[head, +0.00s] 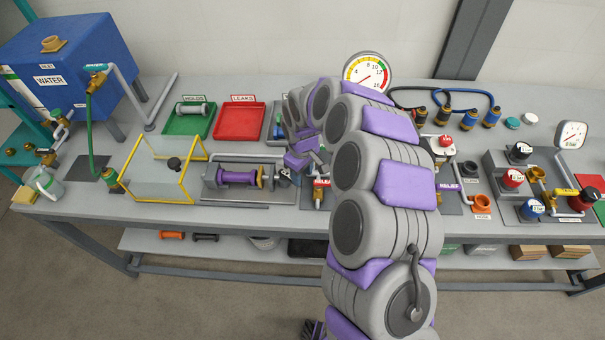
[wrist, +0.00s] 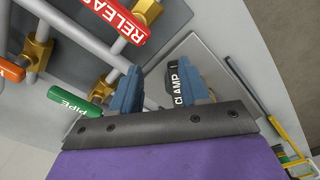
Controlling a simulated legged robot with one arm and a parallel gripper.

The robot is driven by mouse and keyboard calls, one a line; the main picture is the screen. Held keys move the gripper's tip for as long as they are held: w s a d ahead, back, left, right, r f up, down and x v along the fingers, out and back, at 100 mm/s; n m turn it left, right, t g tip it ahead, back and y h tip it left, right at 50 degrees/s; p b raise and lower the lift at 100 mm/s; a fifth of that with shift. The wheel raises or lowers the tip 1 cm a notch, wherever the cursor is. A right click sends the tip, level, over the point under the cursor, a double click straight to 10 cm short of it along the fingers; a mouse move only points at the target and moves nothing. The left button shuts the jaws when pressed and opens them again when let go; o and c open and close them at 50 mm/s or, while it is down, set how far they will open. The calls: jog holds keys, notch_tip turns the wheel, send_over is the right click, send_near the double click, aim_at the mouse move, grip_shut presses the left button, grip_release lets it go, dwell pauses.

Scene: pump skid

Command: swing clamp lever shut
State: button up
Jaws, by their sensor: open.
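The clamp lever (wrist: 178,83) is dark with a white CLAMP label. In the wrist view it stands between my gripper's two blue fingers, close against the right-hand one, which hides part of it. Whether they touch I cannot tell. My gripper (wrist: 158,84) is open, with a gap left of the lever. In the head view my gripper (head: 308,160) hangs over the bench, just above and right of the dark end (head: 283,177) of the fixture holding a purple cylinder. The lever's pose is hard to make out there.
A red RELEASE handle (wrist: 120,18), a green PIPE handle (wrist: 80,107) and brass valves (wrist: 38,50) crowd the left of the wrist view. A yellow-framed clear guard (head: 187,185) stands left of the fixture. Green (head: 172,131) and red (head: 260,122) trays lie behind.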

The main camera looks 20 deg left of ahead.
aim_at(284, 175)
jog(key=a, duration=0.2)
jog(key=s+a+f, duration=0.1)
jog(key=shift+s+a, duration=0.1)
jog(key=shift+a, duration=0.25)
jog(key=a+f, duration=0.1)
jog(key=w+a, duration=0.1)
jog(key=shift+a+f+h, duration=0.3)
jog(key=shift+f, duration=0.05)
jog(key=shift+c, duration=0.7)
jog(key=shift+w+a, duration=0.1)
jog(key=shift+c, duration=0.8)
jog(key=shift+d+r, duration=0.2)
jog(key=shift+d, duration=0.05)
jog(key=shift+c, duration=0.7)
jog(key=d, duration=0.1)
jog(key=d+r, duration=0.1)
jog(key=d, duration=0.1)
jog(key=shift+d, duration=0.15)
grip_shut()
jog(key=shift+a, duration=0.65)
